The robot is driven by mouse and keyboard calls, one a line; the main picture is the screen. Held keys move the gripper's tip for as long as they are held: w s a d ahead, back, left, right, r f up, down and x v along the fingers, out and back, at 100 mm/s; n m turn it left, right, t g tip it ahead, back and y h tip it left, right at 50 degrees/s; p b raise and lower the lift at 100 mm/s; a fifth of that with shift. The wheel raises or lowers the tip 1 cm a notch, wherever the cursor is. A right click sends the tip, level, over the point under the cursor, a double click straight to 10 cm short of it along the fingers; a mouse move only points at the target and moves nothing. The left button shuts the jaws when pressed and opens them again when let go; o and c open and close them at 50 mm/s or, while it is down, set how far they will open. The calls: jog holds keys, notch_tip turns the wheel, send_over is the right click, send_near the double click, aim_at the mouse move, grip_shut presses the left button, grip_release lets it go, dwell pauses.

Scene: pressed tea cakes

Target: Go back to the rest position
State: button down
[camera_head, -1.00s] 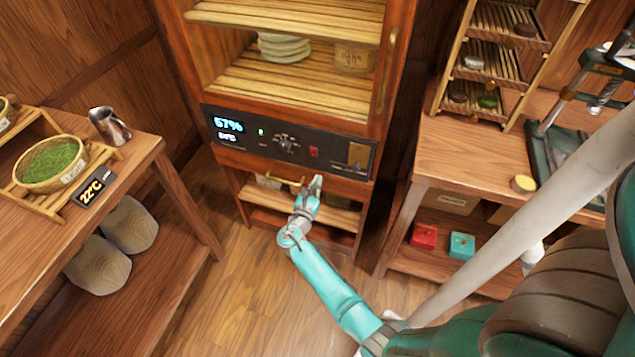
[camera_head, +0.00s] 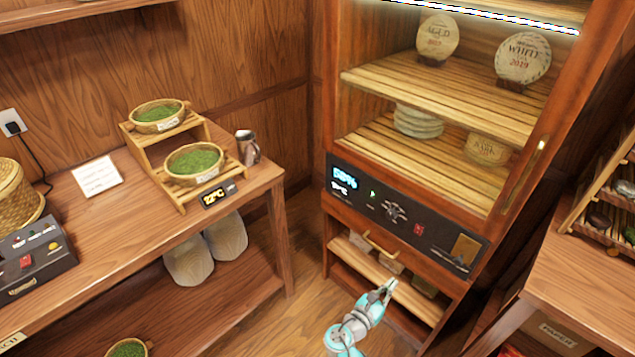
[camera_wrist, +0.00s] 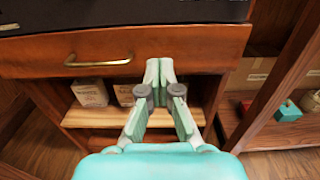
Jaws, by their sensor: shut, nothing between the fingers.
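My gripper (camera_head: 386,287) is in front of the lower part of the wooden cabinet (camera_head: 330,120), near the brass drawer handle (camera_head: 380,246). In the wrist view my gripper (camera_wrist: 160,66) has its fingers together with nothing between them. The brass handle (camera_wrist: 97,61) there lies to the left of the fingertips, on the front of a closed drawer (camera_wrist: 205,48). The gripper is apart from the handle in that picture.
Boxes (camera_wrist: 90,92) stand on the open shelf below the drawer. A table (camera_head: 110,225) with tea baskets (camera_head: 194,163) and a metal pitcher (camera_head: 247,146) is at left. Another table (camera_head: 590,280) is at right. Floor (camera_head: 300,320) shows between them.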

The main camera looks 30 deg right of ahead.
jog(key=s+a+f+m+t+y, duration=0.25)
jog(key=s+a+f+y, duration=0.35)
jog(key=s+f, duration=0.4)
jog(key=s+a+r+m+y, duration=0.1)
jog(key=s+a+m+y, duration=0.5)
jog(key=s, duration=0.4)
jog(key=s+a+r+m+t+y, duration=0.35)
jog(key=s+a+r+m, duration=0.25)
jog(key=s+a+r, duration=0.5)
jog(key=s+r+m+t+y, duration=0.1)
jog(key=r+m, duration=0.6)
jog(key=r, duration=1)
jog(key=shift+s+t, duration=0.8)
jog(key=shift+s, duration=0.25)
jog(key=shift+a+m+y, duration=0.1)
jog(key=shift+m+y, duration=0.15)
